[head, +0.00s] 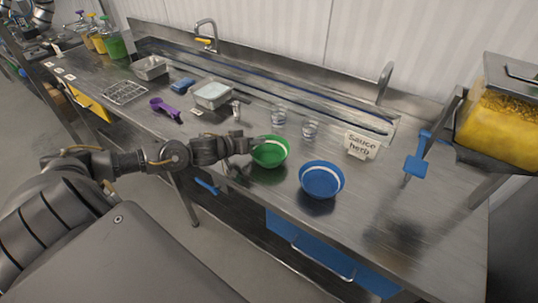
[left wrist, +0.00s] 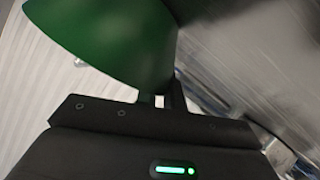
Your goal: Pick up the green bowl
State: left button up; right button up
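The green bowl (head: 268,153) is near the front edge of the steel counter, left of a blue bowl (head: 321,180). My left gripper (head: 252,145) reaches in from the left and meets the green bowl's left rim. In the left wrist view the green bowl (left wrist: 105,40) fills the upper left, right at the fingers (left wrist: 160,99). The fingers are close together, with the bowl's wall seemingly between them. The bowl partly hides one finger. I cannot tell whether the bowl is clear of the counter. My right gripper is not in view.
Two clear cups (head: 279,116) stand behind the green bowl. A "Sauce herb" sign (head: 361,145) and a yellow-filled dispenser (head: 498,125) are at the right. A steel container (head: 212,95) and a purple scoop (head: 164,107) lie left. The counter right of the blue bowl is clear.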

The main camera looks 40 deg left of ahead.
pick_arm(q)
grip_shut()
jog(key=shift+r, duration=0.1)
jog(key=shift+r, duration=0.5)
jog(key=s+r, duration=0.1)
jog(key=r, duration=0.1)
jog(key=s+d+r, duration=0.1)
jog(key=r, duration=0.1)
jog(key=s+d+r, duration=0.1)
jog(key=r, duration=0.1)
jog(key=shift+s+r, duration=0.2)
jog(key=s+d+r+p, duration=0.5)
jog(key=s, duration=0.3)
jog(key=shift+s+r, duration=0.25)
jog(key=shift+s, duration=0.15)
